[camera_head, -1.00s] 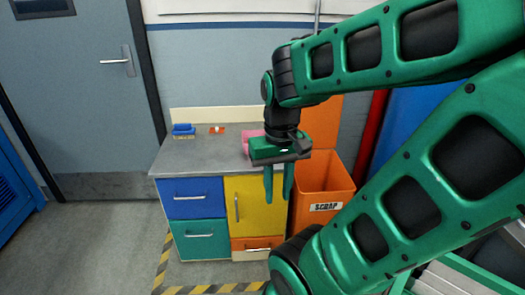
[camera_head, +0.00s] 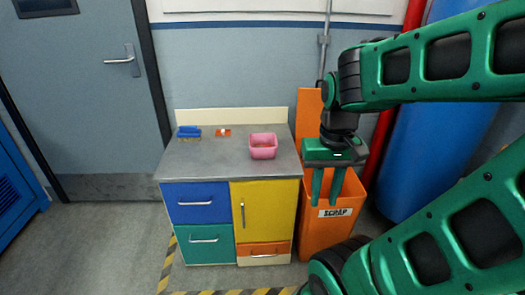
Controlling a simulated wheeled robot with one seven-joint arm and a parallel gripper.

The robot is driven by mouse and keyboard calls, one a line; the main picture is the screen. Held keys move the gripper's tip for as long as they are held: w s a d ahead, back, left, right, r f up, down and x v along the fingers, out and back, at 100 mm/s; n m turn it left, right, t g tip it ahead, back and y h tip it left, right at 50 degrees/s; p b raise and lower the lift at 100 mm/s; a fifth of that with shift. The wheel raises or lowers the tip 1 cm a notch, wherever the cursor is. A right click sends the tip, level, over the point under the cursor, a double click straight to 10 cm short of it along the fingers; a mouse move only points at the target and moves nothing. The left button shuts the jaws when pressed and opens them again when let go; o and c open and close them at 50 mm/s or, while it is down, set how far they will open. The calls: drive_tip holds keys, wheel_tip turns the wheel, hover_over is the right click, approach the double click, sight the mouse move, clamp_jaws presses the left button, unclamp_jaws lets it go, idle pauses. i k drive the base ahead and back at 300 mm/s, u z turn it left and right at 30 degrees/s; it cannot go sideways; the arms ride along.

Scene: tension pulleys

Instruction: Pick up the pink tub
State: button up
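The pink tub (camera_head: 263,152) is a small open-topped container standing upright on the right part of the grey cabinet top (camera_head: 215,160). It is fully in view. My gripper (camera_head: 326,203) hangs pointing down to the right of the tub, in front of the orange scrap bin. Its two green fingers are apart with a gap between them and nothing held. The fingertips reach lower in the picture than the cabinet top.
A blue brush-like item (camera_head: 189,132) and a small orange-and-white item (camera_head: 223,132) lie at the back of the cabinet top. The orange scrap bin (camera_head: 318,235) stands right of the cabinet. A blue cylinder (camera_head: 410,150) stands farther right. Floor at left is clear.

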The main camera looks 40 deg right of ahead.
sight(268, 153)
drive_tip(key=z, duration=0.05)
drive_tip(key=i, duration=1)
drive_tip(key=u, duration=0.05)
